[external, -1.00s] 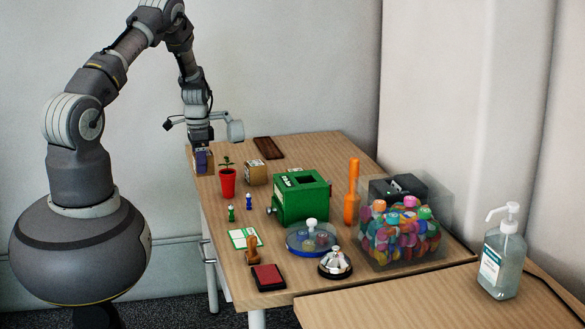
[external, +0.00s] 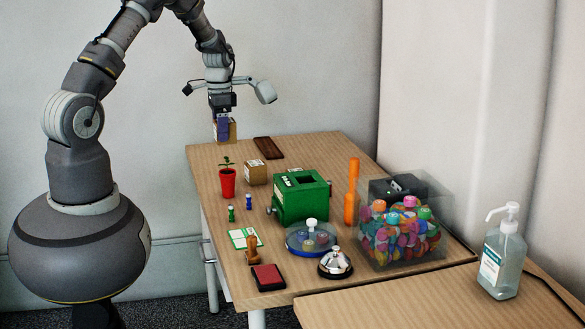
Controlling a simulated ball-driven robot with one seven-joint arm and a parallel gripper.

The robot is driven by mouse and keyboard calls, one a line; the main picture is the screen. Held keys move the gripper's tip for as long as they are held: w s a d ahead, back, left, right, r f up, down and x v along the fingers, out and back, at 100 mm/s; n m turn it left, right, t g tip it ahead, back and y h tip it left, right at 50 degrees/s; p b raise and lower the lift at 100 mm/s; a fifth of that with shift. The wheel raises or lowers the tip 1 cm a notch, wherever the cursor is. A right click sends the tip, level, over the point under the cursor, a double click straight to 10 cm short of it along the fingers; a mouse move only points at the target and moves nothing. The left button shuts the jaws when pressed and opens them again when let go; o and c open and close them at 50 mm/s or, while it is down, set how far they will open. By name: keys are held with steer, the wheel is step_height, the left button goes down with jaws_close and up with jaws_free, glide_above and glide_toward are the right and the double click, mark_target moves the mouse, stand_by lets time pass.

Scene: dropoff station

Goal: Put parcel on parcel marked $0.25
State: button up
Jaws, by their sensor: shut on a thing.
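My gripper (external: 222,130) is shut on a small brown parcel (external: 233,130) and holds it in the air above the far left part of the table. A second brown parcel (external: 256,173) with a white label on top stands on the table, below and to the right of the held one. The label's print is too small to read, so I cannot tell whether it says $0.25. The held parcel is partly hidden by my fingers.
A red pot with a plant (external: 228,182) stands left of the table parcel. A dark brown tray (external: 268,147) lies behind it. The table (external: 215,152) is bare at the far left.

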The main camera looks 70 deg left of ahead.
steer(key=w+d, duration=0.6)
steer(key=d, duration=0.4)
step_height(320, 180, down, 5)
steer(key=w+a+b, duration=0.1)
steer(key=w+a, duration=0.1)
steer(key=w, duration=0.2)
steer(key=w+a+f+b, duration=0.1)
steer(key=w+a, duration=0.1)
steer(key=w, duration=0.3)
steer(key=w+a+b, duration=0.1)
steer(key=w+a, duration=0.2)
steer(key=w, duration=0.2)
steer(key=shift+f, duration=0.35)
step_height(320, 180, down, 4)
steer(key=shift+r+b, duration=0.2)
steer(key=shift+b, duration=0.9)
steer(key=shift+r, duration=0.15)
steer(key=o, duration=1.1)
